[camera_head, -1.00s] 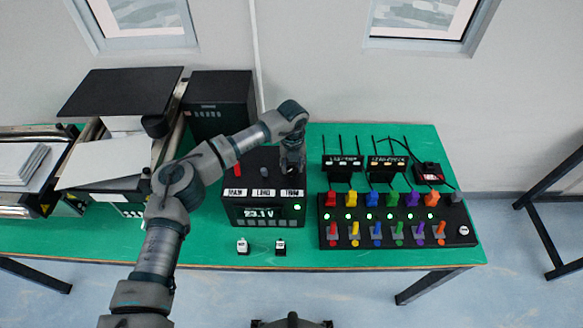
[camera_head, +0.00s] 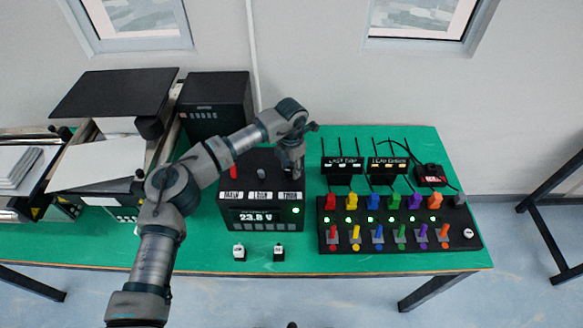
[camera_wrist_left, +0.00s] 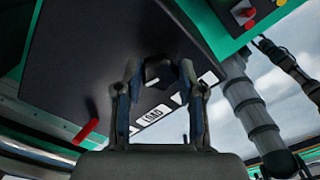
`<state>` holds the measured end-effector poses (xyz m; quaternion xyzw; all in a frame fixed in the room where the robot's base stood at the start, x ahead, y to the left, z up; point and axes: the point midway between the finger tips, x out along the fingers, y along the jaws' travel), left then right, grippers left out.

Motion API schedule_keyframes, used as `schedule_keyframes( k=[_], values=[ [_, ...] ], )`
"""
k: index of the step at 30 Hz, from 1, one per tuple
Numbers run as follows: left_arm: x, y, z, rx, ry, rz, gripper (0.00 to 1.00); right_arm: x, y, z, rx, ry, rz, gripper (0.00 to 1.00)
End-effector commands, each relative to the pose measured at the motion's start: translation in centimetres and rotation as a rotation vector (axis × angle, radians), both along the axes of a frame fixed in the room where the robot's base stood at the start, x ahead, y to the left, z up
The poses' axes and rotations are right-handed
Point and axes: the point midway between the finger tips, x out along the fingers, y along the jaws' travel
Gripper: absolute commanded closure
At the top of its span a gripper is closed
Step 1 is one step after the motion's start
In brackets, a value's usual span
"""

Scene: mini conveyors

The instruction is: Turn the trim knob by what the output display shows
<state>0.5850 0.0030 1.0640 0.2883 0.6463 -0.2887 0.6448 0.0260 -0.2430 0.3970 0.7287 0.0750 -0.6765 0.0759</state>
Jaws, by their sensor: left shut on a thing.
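The black control box (camera_head: 238,188) stands on the green table, with labels along its front top edge. The rightmost label reads TRIM (camera_head: 290,197). The output display (camera_head: 256,218) on its front reads 23.8 V, and a green light glows beside it. My left gripper (camera_head: 292,168) points down over the right part of the box top, behind the TRIM label. In the left wrist view its two fingers (camera_wrist_left: 158,85) are on either side of the dark trim knob (camera_wrist_left: 158,73), shut on it. In the head view the gripper hides this knob. My right gripper is not seen.
A red lever (camera_head: 234,172) and a grey knob (camera_head: 262,172) sit left of the gripper. A panel of coloured switches (camera_head: 335,238) lies to the right. Two small labelled blocks stand in front of the box. A mini conveyor (camera_head: 118,182) is at the left.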

Motion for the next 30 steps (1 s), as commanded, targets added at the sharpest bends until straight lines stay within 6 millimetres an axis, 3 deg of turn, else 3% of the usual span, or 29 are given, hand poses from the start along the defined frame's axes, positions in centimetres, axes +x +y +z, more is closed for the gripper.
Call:
schedule_keyframes(
  k=[13,19,30],
  values=[
    [-0.2,0.2,-0.4,0.003,0.011,-0.262,0.96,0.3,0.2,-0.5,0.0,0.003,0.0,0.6],
    [-0.2,0.2,-0.3,0.003,0.01,-0.303,0.96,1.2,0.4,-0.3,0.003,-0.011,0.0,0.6],
    [-0.1,0.4,-0.3,0.003,0.009,-0.312,0.96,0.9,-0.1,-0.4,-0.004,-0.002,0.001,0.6]
  ],
)
